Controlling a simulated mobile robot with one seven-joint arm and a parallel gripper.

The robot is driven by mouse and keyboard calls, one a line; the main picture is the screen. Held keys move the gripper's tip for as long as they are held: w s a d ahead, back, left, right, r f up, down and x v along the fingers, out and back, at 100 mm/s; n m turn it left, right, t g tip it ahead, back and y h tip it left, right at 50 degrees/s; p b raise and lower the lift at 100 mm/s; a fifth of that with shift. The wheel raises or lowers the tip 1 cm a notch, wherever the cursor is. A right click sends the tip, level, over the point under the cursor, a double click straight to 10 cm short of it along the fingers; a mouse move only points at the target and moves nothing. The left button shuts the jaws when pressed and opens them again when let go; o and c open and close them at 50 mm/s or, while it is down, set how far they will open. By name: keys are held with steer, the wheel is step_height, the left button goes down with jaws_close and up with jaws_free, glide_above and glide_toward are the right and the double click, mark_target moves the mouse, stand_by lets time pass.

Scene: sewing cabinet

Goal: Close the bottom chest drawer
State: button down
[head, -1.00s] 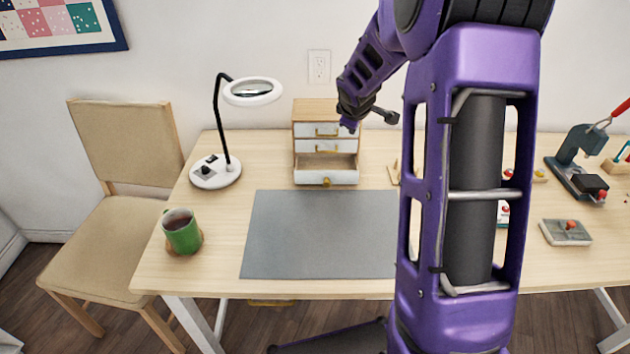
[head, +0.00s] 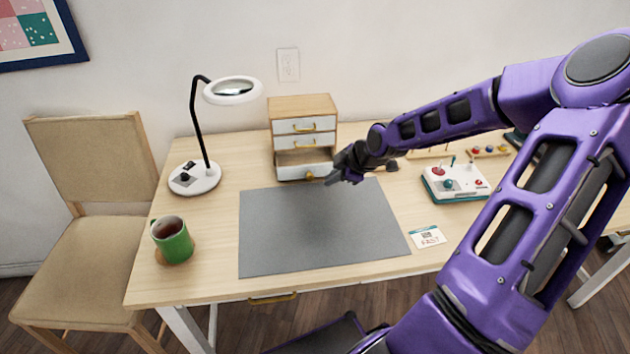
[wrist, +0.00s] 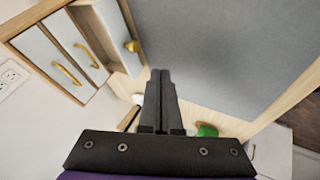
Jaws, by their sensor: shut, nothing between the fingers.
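The small wooden chest (head: 302,104) stands at the back of the table, with white drawer fronts and brass handles. Its bottom drawer (head: 296,173) is pulled out toward the mat; the two drawers above are closed. The bottom drawer also shows in the wrist view (wrist: 112,30), with its brass knob (wrist: 132,46) just left of and above the fingers. My gripper (head: 333,180) is shut and empty, close to the right front of the open drawer. In the wrist view my gripper (wrist: 160,75) has its fingers together, pointing toward the grey mat. I cannot tell whether it touches the drawer.
A grey mat (head: 300,230) lies in front of the chest, clear of objects. A magnifier lamp (head: 195,178) and a green mug (head: 173,243) stand to the left. A white box with coloured knobs (head: 455,183) and a card (head: 427,237) lie to the right.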

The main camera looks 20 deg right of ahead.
steer(key=b+x, duration=0.3)
steer(key=x, duration=0.6)
steer(key=shift+f, duration=0.3)
steer(key=w, duration=0.1)
steer(key=w+d, duration=0.1)
steer(key=w, duration=0.1)
steer(key=shift+w, duration=0.1)
steer(key=shift+w+d+r, duration=0.1)
steer(key=shift+w+d, duration=0.1)
steer(key=shift+w, duration=0.25)
